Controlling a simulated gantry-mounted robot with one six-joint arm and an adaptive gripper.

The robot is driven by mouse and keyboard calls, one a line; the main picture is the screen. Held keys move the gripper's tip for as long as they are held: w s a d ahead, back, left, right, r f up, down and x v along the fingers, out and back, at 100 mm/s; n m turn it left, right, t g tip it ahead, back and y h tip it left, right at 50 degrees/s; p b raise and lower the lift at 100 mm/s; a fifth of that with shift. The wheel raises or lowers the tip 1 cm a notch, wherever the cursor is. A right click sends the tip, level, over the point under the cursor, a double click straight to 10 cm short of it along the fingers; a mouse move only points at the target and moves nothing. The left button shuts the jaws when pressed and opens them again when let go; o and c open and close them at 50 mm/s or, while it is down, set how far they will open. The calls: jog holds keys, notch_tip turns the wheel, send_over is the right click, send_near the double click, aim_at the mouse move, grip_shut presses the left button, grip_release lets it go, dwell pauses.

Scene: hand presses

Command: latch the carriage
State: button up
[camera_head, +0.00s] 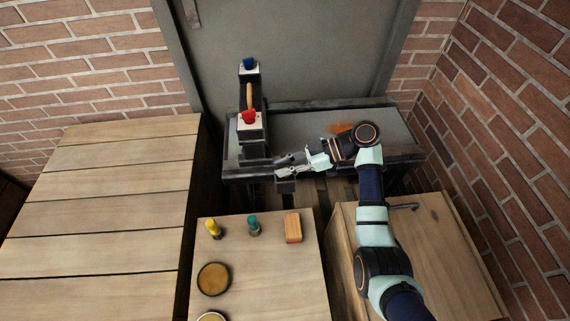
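A dark upright hand press (252,112) stands on the left part of a grey metal bench. It has a blue knob (249,63) at the top, an orange-brown bar (250,94) below it, and a red knob (249,117) on a pale block. Which part is the carriage or its latch I cannot tell for sure. My gripper (285,166) reaches in from the right, at the bench's front edge, low and to the right of the press. Its fingers point left. Whether they touch anything, or how far apart they are, is too small to tell.
The metal bench (390,128) has an orange patch (341,128) behind my wrist. A wooden table (270,270) in front holds a yellow-topped piece (213,229), a teal-topped piece (254,225), an orange block (293,228) and round dishes. A plank table (100,210) at left is clear.

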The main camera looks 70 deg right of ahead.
jog(key=shift+o, duration=1)
jog(key=shift+r, duration=0.1)
jog(key=v, duration=0.7)
jog(key=shift+s+d, duration=0.15)
jog(key=shift+s, duration=0.05)
jog(key=shift+r, duration=0.1)
